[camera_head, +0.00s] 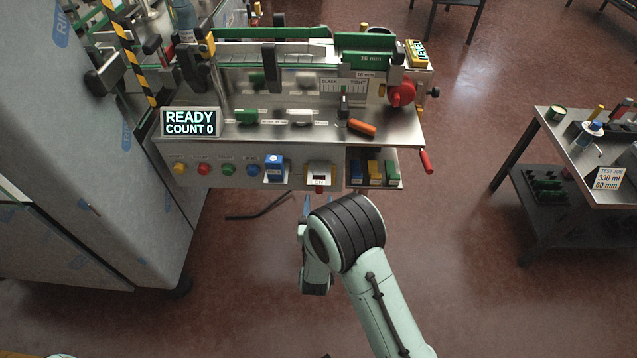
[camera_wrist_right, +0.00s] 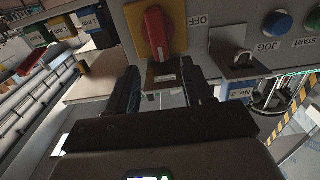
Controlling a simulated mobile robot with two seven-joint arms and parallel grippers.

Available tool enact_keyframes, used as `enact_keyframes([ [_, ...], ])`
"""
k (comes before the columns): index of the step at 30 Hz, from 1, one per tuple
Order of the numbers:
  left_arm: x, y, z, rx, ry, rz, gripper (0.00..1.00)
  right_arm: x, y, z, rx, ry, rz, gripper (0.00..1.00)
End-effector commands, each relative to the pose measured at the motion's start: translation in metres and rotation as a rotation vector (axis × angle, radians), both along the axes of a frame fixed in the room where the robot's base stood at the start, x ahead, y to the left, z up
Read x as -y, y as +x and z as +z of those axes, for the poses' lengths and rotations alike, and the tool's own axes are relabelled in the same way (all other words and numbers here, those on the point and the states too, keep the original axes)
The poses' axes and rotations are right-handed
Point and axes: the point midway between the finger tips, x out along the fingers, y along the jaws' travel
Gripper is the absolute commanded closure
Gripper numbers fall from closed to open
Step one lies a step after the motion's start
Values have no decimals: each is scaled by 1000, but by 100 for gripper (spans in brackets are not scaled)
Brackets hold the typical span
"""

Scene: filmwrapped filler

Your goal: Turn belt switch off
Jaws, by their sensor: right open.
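The belt switch (camera_head: 319,171) sits on the front panel of the bench machine, with an ON label below it in the head view. In the right wrist view its red handle (camera_wrist_right: 157,32) stands on a yellow plate, with an OFF label beside it. My right gripper (camera_wrist_right: 161,80) is open and empty, its two dark fingers pointing at the switch, with the handle's end between and just past the fingertips; contact cannot be told. In the head view my right wrist hides most of the gripper (camera_head: 320,204), just below the panel. My left gripper is not in view.
Bins with coloured blocks (camera_head: 374,170) are on the right. A red-handled lever (camera_head: 427,162) sticks out at the right corner. The floor in front is mostly clear.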

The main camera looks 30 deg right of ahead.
Motion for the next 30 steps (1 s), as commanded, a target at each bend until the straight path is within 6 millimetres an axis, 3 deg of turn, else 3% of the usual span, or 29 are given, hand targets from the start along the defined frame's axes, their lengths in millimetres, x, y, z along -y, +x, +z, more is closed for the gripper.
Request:
enact_keyframes([
  [3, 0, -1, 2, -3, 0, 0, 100, 15, 22, 1, 1, -3, -2, 49],
  [10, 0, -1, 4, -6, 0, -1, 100, 32, 53, 0, 0, 0, 0, 49],
  [23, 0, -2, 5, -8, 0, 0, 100, 39, 63, -1, -2, 0, 1, 49],
  [24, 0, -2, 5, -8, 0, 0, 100, 39, 63, -1, -2, 0, 1, 52],
  [28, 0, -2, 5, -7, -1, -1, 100, 39, 63, -1, -2, 0, 1, 94],
  [30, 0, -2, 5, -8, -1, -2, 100, 38, 63, -1, -2, 0, 1, 100],
])
